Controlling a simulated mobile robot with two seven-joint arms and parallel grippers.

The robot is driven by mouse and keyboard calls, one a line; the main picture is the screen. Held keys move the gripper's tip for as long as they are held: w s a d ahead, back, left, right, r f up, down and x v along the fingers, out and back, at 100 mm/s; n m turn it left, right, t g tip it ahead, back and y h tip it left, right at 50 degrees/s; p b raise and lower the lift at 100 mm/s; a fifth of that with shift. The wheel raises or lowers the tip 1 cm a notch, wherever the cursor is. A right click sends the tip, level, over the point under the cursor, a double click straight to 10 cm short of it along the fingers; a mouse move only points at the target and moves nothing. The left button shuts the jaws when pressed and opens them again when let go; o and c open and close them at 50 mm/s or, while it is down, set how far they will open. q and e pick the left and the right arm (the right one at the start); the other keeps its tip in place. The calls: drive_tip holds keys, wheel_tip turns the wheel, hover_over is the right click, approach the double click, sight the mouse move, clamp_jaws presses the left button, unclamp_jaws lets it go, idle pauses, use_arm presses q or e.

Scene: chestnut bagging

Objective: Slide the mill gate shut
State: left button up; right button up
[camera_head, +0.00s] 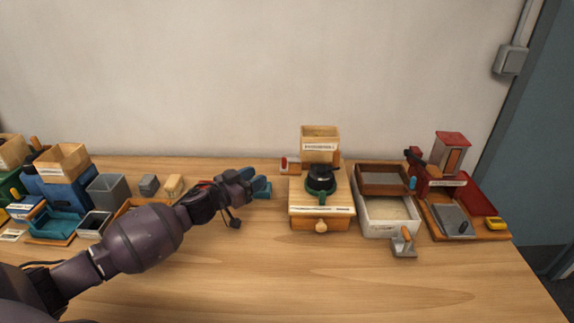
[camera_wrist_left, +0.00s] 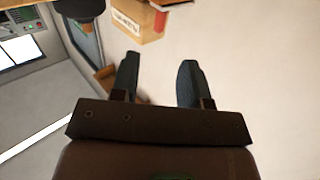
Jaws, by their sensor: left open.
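The mill (camera_head: 321,210) is a light wooden unit with a drawer and a round knob in front, a black round part with green on top, and a labelled wooden hopper box (camera_head: 320,136) at its back. A small red and white piece (camera_head: 290,165) sticks out at the hopper's left; I cannot tell for sure whether it is the gate. My left gripper (camera_head: 263,186) is open and empty, left of the mill and apart from it. In the left wrist view its two fingers (camera_wrist_left: 158,72) stand apart, with a labelled wooden box (camera_wrist_left: 136,22) beyond them.
Right of the mill stand a white bin (camera_head: 366,226) with a brown tray (camera_head: 383,167), a metal scoop (camera_head: 404,245) and a red-roofed station (camera_head: 452,153). Blue trays, grey bins and boxes crowd the left. The table front (camera_head: 330,285) is clear.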

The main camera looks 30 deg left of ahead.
sight(282, 169)
use_arm(q)
drive_tip(key=x, duration=1)
drive_tip(key=shift+b, duration=0.4)
clamp_jaws()
drive_tip(key=shift+d, duration=0.1)
